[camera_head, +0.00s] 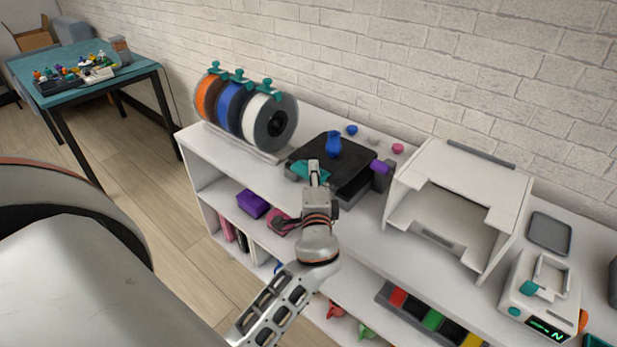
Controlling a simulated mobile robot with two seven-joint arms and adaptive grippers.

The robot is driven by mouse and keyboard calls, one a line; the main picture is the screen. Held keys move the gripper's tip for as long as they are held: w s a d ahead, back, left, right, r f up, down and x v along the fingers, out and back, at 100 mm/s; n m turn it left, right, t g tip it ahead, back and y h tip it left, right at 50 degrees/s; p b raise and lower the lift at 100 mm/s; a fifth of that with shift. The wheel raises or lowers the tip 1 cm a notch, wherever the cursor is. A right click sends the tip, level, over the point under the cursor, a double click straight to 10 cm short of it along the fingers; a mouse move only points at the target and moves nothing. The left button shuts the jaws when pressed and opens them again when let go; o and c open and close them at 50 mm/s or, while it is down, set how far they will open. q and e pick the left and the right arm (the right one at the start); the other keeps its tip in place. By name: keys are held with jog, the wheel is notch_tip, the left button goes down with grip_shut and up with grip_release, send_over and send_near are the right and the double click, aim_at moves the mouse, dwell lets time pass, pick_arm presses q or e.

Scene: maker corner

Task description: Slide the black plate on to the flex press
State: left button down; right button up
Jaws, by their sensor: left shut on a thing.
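The black plate (348,160) lies flat and low over the white shelf unit's top, with a blue vase-shaped piece (334,144) upright on it. A teal grip piece (305,170) is at its front left edge. My left gripper (313,179) is shut at this edge, on the plate by the teal piece; its fingertips are small in view. A dark device with a purple part (380,168) sits under and right of the plate. It may be the flex press; the plate hides much of it, and I cannot tell how far they overlap. My right gripper is not in view.
Orange, blue and white spools (245,112) stand left of the plate. A white open-fronted housing (460,200) stands to the right, then a white device with a green display (540,300). Small blue, grey and pink pieces lie by the wall.

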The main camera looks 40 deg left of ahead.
pick_arm(q)
jog(key=shift+w, duration=0.4)
notch_tip(320, 180, down, 2)
jog(key=shift+b, duration=0.8)
jog(key=shift+f, duration=0.15)
jog(key=shift+f+b, duration=0.1)
jog(key=shift+b, duration=0.2)
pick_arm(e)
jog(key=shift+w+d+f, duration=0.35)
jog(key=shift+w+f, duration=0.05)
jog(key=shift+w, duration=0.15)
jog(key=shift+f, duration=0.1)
